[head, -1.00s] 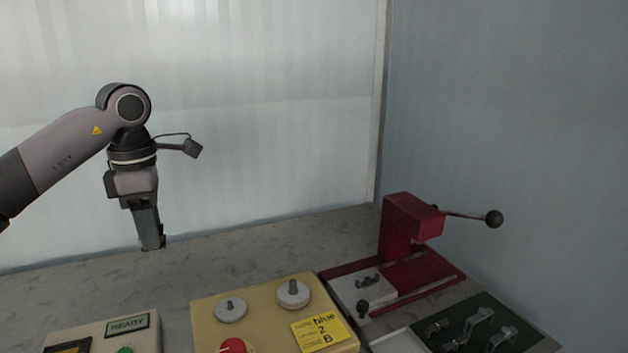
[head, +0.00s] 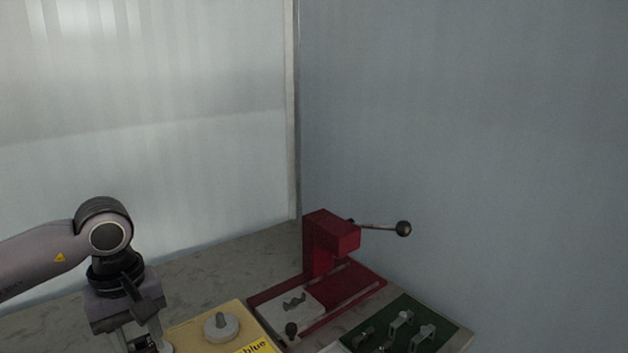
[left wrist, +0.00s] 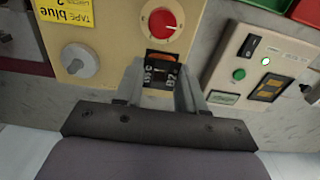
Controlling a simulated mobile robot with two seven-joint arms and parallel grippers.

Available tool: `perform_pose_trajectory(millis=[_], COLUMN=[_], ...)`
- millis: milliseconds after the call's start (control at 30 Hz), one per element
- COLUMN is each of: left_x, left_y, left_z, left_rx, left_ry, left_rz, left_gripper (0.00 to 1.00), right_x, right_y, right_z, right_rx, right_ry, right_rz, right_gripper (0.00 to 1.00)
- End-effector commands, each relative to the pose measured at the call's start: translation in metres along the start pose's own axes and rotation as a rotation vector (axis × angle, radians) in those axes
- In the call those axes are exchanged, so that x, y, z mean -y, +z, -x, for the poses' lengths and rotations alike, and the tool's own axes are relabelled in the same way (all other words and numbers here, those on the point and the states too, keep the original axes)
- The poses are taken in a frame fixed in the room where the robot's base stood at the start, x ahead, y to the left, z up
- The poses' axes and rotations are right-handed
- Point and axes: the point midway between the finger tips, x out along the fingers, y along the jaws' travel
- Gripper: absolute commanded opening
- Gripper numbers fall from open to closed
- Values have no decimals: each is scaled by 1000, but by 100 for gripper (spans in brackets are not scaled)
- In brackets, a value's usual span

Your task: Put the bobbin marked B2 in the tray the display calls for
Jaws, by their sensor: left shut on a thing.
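My left gripper (left wrist: 161,78) is shut on a small dark bobbin (left wrist: 160,66) with orange-brown bands. White markings on it look like B2, though they are small. In the head view the left gripper (head: 145,342) is at the bottom left, beside the yellow-beige box, and the bobbin is mostly hidden or cut off. The control box (left wrist: 222,72) with the display (left wrist: 269,88) shows in the left wrist view; I cannot read the display. Parts of a green tray (left wrist: 267,4) and a red tray (left wrist: 306,12) show at the top right there. My right gripper is not in view.
The yellow-beige box (head: 190,338) carries a grey spindle disc (head: 221,326), a red knob (left wrist: 162,24) and a yellow note (left wrist: 68,10) reading "blue". A red lever press (head: 328,245) and a green board with clamps (head: 385,343) stand right. Bare bench lies behind.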

Motion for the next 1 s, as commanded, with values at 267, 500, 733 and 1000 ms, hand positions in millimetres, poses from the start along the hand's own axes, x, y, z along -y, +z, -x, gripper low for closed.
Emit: perform_pose_trajectory(millis=[267, 500, 733, 1000], left_x=[-17, -22, -22, -25], left_y=[44, 61, 63, 63], left_z=[-23, -32, -33, -30], left_rx=[2, -1, 0, -1], left_ry=[0, 1, 0, 1], left_rz=[-495, -693, -711, -711], left_gripper=[5, 5, 5, 5], right_x=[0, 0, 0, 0], right_y=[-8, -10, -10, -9], right_z=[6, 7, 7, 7], right_rx=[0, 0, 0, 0], right_ry=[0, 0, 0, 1], right_rz=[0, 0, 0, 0], right_gripper=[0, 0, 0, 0])
